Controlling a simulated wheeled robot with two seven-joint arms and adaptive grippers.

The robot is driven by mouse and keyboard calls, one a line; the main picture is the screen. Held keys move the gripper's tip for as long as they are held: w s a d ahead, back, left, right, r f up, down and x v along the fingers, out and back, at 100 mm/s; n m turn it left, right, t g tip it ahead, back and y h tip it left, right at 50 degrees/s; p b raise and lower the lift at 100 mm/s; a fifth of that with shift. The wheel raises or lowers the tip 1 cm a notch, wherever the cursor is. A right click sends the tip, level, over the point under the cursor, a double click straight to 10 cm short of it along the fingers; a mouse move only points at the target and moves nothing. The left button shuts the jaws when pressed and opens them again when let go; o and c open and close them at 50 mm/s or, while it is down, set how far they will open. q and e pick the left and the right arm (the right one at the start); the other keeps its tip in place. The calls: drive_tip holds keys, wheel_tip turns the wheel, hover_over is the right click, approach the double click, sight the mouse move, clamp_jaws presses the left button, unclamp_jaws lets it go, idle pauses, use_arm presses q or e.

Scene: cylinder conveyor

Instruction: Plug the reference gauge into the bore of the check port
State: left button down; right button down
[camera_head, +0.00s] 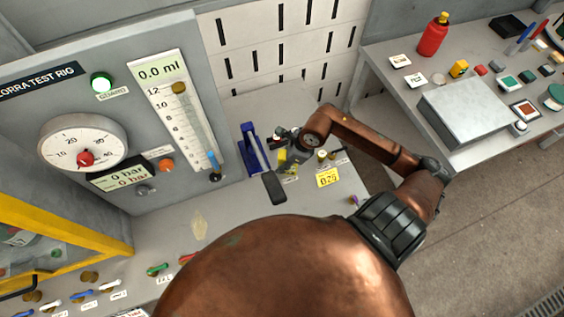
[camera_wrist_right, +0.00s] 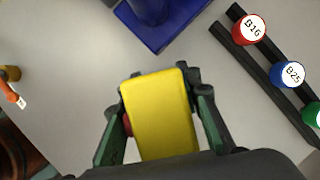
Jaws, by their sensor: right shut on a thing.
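My right gripper (camera_wrist_right: 160,122) is shut on a yellow block with rounded edges (camera_wrist_right: 160,105), which may be the reference gauge. A green finger lies along each side of it, and a bit of red shows beside its left edge. In the head view my right gripper (camera_head: 287,146) is small, over the bench beside a blue stand (camera_head: 248,152), with yellow (camera_head: 282,157) showing at it. The blue stand also shows at the top of the right wrist view (camera_wrist_right: 170,28). I cannot make out the check port's bore. My left gripper is not in view.
A dark rail with round caps marked B16 (camera_wrist_right: 250,28) and B25 (camera_wrist_right: 290,74) lies right in the wrist view. A yellow label (camera_head: 327,178) lies on the bench. The test rig panel (camera_head: 120,110) stands left. A side table (camera_head: 400,85) with a red bottle (camera_head: 432,38) is at right.

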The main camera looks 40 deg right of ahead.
drive_tip(key=shift+f+b, duration=0.85)
drive_tip(key=shift+f, duration=0.25)
drive_tip(key=c, duration=1.3)
unclamp_jaws()
drive_tip(key=v, duration=1.2)
